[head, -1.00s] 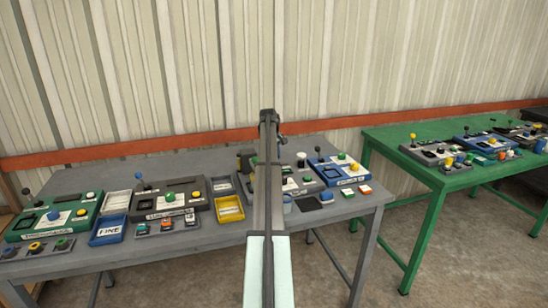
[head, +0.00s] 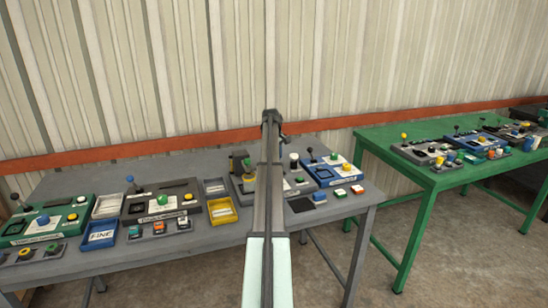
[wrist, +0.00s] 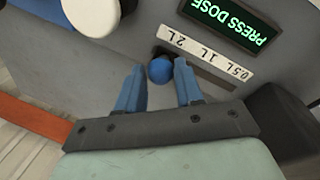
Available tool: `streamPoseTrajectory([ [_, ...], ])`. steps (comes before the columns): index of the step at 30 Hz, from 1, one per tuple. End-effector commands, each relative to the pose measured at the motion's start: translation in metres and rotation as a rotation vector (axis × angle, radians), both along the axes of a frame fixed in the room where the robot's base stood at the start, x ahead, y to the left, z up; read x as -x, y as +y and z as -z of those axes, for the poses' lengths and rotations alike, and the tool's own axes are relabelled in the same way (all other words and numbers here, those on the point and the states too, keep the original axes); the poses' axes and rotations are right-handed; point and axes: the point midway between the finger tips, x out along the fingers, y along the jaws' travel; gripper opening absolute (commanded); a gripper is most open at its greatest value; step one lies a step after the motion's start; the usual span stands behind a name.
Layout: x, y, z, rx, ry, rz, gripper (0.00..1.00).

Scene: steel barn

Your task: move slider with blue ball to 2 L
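In the wrist view the blue ball (wrist: 159,70) of the slider sits at the left end of a dark slot (wrist: 215,82) in a grey panel. A white scale strip (wrist: 206,54), seen upside down, reads 05L, 1L and 2L; the ball is nearest the 2L end. My gripper (wrist: 160,84) is open, its two blue fingers on either side of the ball, with gaps visible. A green-lit display (wrist: 232,20) reads PRESS DOSE. In the head view my arm covers the slider, and part of a grey machine (head: 243,184) shows beside it.
The grey table (head: 205,254) holds several control boxes, trays and buttons, including a blue box (head: 322,175) close right of my arm. A green table (head: 410,177) with more devices stands at right. A corrugated wall is behind. Floor shows between the tables.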

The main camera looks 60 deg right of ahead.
Motion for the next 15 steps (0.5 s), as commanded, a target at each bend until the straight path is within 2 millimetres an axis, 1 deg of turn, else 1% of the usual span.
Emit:
streamPoseTrajectory([
  [1,0.0028,-0.0031,-0.0001,0.004,0.003,0.003,0.38],
  [7,0.0024,-0.0023,-0.0001,0.003,0.003,0.003,0.57],
  [15,0.0017,-0.0013,-0.0010,0.002,0.002,0.002,0.58],
])
